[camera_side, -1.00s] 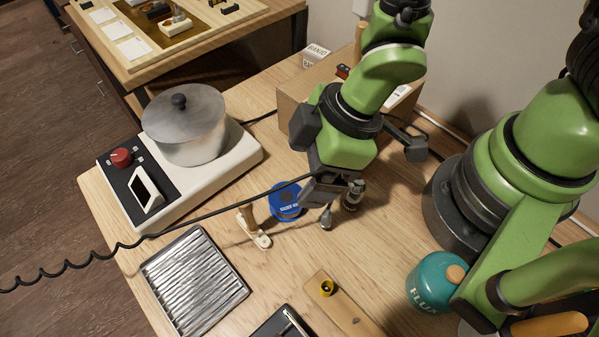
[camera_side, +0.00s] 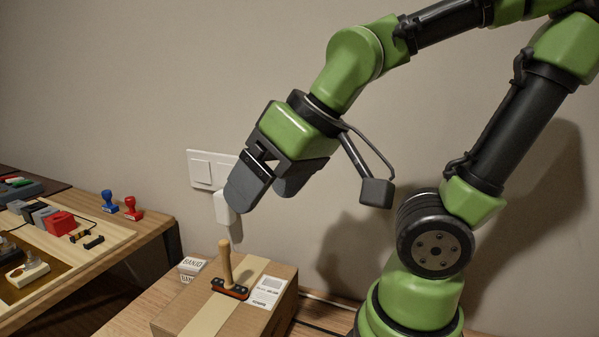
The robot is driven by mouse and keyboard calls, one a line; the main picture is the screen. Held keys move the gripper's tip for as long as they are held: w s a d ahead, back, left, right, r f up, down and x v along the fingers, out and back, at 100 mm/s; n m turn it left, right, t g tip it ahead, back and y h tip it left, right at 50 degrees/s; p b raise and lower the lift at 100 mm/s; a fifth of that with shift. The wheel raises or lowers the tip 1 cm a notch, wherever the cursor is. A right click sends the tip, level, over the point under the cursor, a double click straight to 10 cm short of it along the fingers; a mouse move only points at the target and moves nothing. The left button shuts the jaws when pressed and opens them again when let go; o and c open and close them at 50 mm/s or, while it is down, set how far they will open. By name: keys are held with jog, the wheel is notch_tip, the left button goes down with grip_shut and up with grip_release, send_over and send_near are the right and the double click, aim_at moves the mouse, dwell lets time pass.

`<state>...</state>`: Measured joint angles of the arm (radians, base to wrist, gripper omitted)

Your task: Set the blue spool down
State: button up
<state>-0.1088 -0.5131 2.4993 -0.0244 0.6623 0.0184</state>
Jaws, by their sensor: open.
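My gripper (camera_side: 262,195) is raised high in front of the wall, with its two dark fingers apart. Nothing shows between the fingers. It is above a cardboard box (camera_side: 190,312), clear of it. The blue spool is not in this picture; the part of the bench where it lay earlier is outside the frame.
A wooden-handled tool (camera_side: 225,262) with a dark and orange base stands on the box. A small white box marked BANJO (camera_side: 191,265) is beside it. A side bench (camera_side: 150,238) at left holds stamps and parts.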

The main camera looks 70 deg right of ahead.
jog(key=s, duration=0.1)
jog(key=s+r+m, duration=0.2)
jog(key=shift+s+d+t, duration=0.3)
jog(key=shift+s, duration=0.05)
